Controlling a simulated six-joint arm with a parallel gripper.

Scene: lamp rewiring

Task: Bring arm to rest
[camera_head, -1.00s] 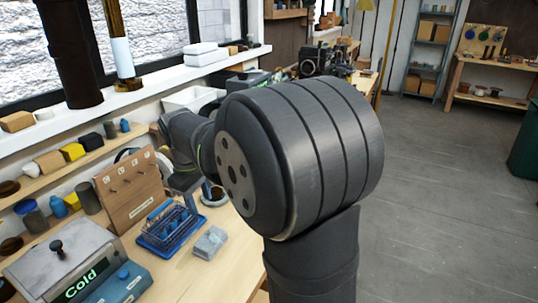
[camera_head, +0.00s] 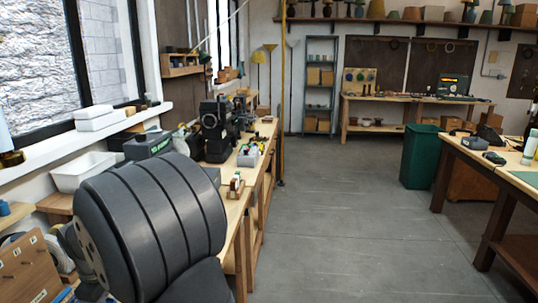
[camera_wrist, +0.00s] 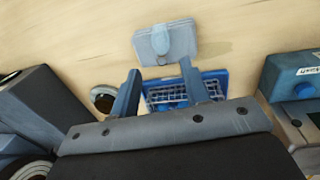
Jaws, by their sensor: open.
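My gripper (camera_wrist: 158,88) shows in the wrist view with its two blue-grey fingers apart and nothing between them. It is above the wooden workbench (camera_wrist: 60,45). A blue tray with a wire basket (camera_wrist: 212,84) lies partly behind the right finger. A grey block with a lighter blue-grey part on top (camera_wrist: 166,42) lies on the bench beyond the fingertips. In the head view my dark arm fills the lower left, and the gripper is out of sight there.
A round dark-centred dish (camera_wrist: 103,97) is left of the fingers. A blue-topped box (camera_wrist: 292,75) stands at the right. In the head view, a bench with a black machine (camera_head: 215,130) runs along the left wall. A green bin (camera_head: 421,156) stands across open grey floor (camera_head: 340,215).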

